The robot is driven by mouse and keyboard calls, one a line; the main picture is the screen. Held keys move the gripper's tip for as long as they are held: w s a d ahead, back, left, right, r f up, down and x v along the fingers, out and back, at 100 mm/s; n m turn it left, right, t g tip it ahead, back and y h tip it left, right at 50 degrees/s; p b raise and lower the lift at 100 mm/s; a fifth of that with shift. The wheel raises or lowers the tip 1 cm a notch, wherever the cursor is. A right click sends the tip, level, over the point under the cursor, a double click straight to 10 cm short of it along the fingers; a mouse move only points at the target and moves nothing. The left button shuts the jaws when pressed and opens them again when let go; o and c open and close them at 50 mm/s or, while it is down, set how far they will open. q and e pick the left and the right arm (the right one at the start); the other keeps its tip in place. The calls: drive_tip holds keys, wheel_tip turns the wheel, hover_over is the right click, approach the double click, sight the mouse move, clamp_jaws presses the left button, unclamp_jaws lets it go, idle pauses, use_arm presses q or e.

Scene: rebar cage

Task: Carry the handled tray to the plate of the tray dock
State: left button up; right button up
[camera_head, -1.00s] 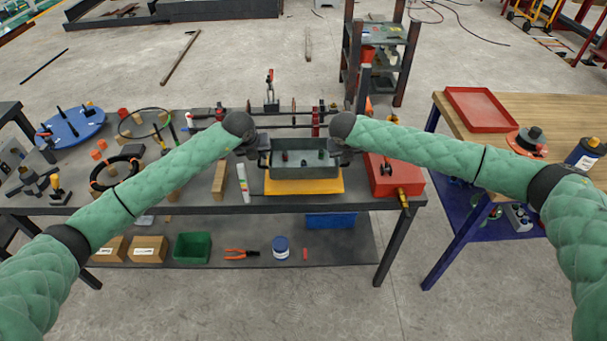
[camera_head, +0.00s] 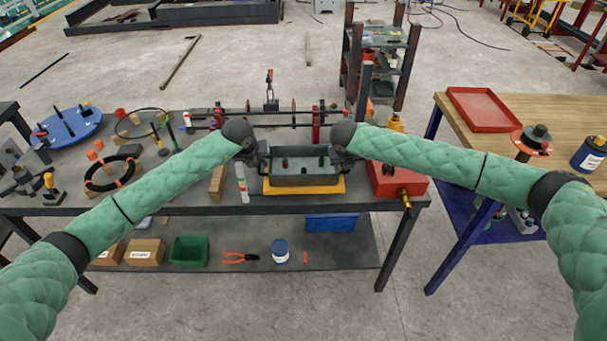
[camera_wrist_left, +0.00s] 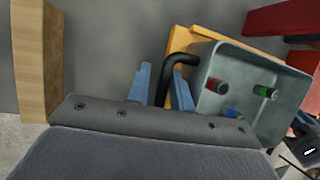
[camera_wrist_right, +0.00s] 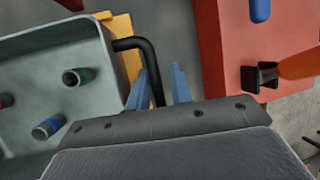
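The grey handled tray (camera_head: 305,180) sits level over the yellow plate of the tray dock (camera_head: 340,188) on the dark workbench. It holds several small coloured cylinders. Its black left handle (camera_wrist_left: 178,62) passes between the separated blue fingers of my left gripper (camera_wrist_left: 161,80), closer to the right finger. Its right handle (camera_wrist_right: 148,55) stands between the separated fingers of my right gripper (camera_wrist_right: 158,80), closer to the left finger. Both grippers look open around the handles. The tray's underside is hidden, so full contact with the plate cannot be confirmed.
A red box (camera_head: 400,180) stands close to the right of the plate. A wooden block (camera_head: 217,182) and a rod fixture (camera_head: 290,125) lie left and behind. A black ring (camera_head: 113,173) is further left. A wooden-topped table (camera_head: 540,115) stands right, across a gap.

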use_arm(q)
drive_tip(key=shift+o, duration=0.6)
use_arm(e)
drive_tip(key=shift+o, duration=0.6)
drive_tip(key=shift+r, duration=0.1)
use_arm(q)
drive_tip(key=shift+d, duration=0.15)
use_arm(e)
drive_tip(key=shift+a, duration=0.15)
